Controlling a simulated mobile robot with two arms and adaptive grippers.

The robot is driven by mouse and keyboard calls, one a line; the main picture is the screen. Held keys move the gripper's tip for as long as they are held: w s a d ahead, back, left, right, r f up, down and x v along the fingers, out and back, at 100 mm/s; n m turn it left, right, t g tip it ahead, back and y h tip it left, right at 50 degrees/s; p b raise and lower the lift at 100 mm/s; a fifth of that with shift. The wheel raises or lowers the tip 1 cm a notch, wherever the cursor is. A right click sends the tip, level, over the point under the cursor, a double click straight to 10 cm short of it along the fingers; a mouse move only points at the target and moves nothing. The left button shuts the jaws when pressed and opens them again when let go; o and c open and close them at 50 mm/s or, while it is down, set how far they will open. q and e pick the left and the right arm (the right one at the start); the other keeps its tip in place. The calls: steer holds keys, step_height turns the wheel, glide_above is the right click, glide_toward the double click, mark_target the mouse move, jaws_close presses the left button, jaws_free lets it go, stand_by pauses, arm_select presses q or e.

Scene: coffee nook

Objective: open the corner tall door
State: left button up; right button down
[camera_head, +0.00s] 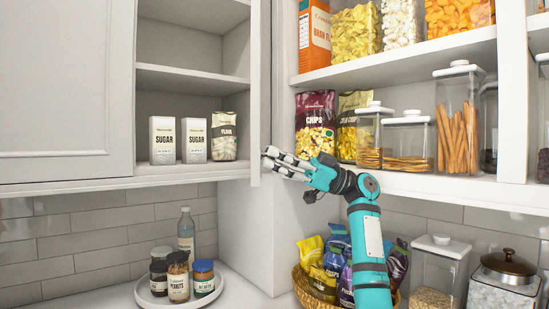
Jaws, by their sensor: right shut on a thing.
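A tall, narrow pale door (256,90) stands in the corner between the left cabinet and the right shelves. I see it nearly edge-on, standing out from the cabinet front. My right gripper (268,160) reaches in from the right and is shut at the lower part of this door's edge. The fingertips meet the door there, and the exact grip, or any handle, is hard to make out. My left gripper is not in view.
The open left shelf holds two sugar boxes (178,140) and a flour bag (224,136). Right shelves hold chips (315,124) and clear containers (458,118). Below are a round tray (150,300) of jars and a basket (318,292) of bags. A closed door (60,85) is at left.

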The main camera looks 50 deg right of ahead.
steer(key=c, duration=1)
jaws_free()
steer(key=shift+w, duration=0.1)
steer(key=shift+r, duration=4.95)
